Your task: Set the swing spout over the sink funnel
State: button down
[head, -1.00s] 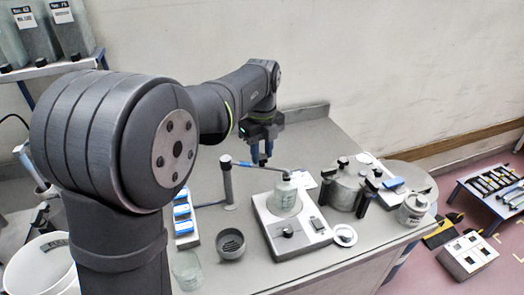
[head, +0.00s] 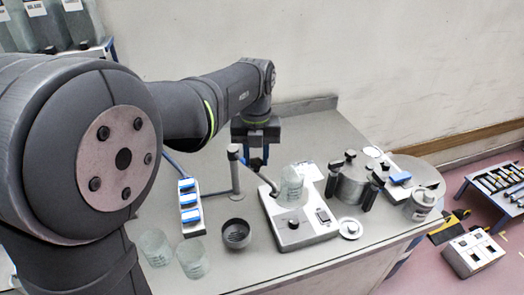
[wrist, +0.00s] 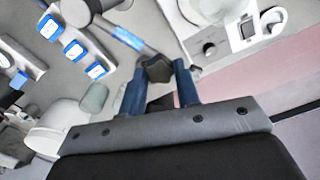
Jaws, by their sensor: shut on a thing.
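The swing spout has a grey upright post (head: 234,172) and a swinging arm that passes near my gripper (head: 257,163) and ends in a bent tip (head: 272,187) just left of the glass bottle (head: 291,184) on the hotplate. In the wrist view, the spout arm (wrist: 128,38) runs down to a dark knob (wrist: 158,68). The blue fingers of my gripper (wrist: 160,84) are shut on this knob. A dark round cup with a slotted inside, apparently the sink funnel (head: 236,234), sits on the bench in front of the post, left of the spout tip. The tip is not over it.
The white hotplate (head: 300,232) stands right of the funnel. A rack with blue blocks (head: 190,219) is on the left, with two clear beakers (head: 193,260) in front. A metal pot with dark clamps (head: 349,187) stands farther right.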

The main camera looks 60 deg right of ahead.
jog(key=shift+w+a+m, duration=0.3)
jog(key=shift+a+m, duration=0.35)
jog(key=shift+m, duration=0.05)
jog(key=c, duration=1.1)
grip_release()
notch_tip(320, 180, up, 18)
jog(key=shift+f, duration=0.25)
